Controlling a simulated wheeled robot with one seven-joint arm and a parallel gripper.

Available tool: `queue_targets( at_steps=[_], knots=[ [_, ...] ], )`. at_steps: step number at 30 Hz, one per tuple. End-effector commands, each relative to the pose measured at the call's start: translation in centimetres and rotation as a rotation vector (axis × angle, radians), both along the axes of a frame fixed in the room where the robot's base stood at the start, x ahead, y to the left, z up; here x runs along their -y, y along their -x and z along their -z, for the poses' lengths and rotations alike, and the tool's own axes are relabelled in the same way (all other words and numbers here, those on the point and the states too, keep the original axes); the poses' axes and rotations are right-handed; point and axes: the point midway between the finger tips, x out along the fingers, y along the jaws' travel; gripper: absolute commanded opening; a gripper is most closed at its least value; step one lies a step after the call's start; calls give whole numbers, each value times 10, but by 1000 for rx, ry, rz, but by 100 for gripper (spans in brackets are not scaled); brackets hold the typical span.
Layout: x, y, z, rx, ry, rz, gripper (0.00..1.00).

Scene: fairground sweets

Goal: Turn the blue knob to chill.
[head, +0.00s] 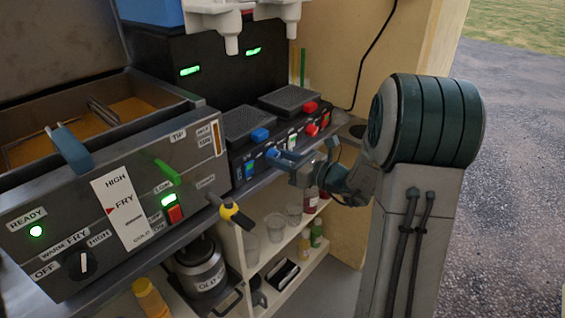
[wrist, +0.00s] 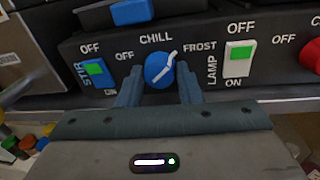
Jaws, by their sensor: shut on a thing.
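The blue knob (wrist: 158,70) sits on the front of a black panel, under the word CHILL, with OFF to its left and FROST to its right. Its white pointer line slants to the upper right, between CHILL and FROST. My gripper (wrist: 159,88) has one finger on each side of the knob and is shut on it.
A red knob (wrist: 311,57) is further right. The fryer (head: 120,205) stands at left in the head view. Shelves with bottles (head: 311,200) lie below the panel.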

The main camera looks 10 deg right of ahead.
Motion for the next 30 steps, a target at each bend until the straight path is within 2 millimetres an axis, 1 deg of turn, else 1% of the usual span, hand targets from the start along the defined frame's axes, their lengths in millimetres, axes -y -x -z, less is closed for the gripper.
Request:
queue_targets(
  at_steps=[1, 4, 18, 24, 30],
  knots=[
    [1, 0, 4, 25, 32, 3, 9],
    [1, 0, 4, 78, 105, 3, 9],
    [0, 0, 4, 336, 458, 3, 9],
    [0, 0, 3, 419, 575, 4, 9],
    [-1, 1, 1, 475, 656, 2, 9]
  ],
)
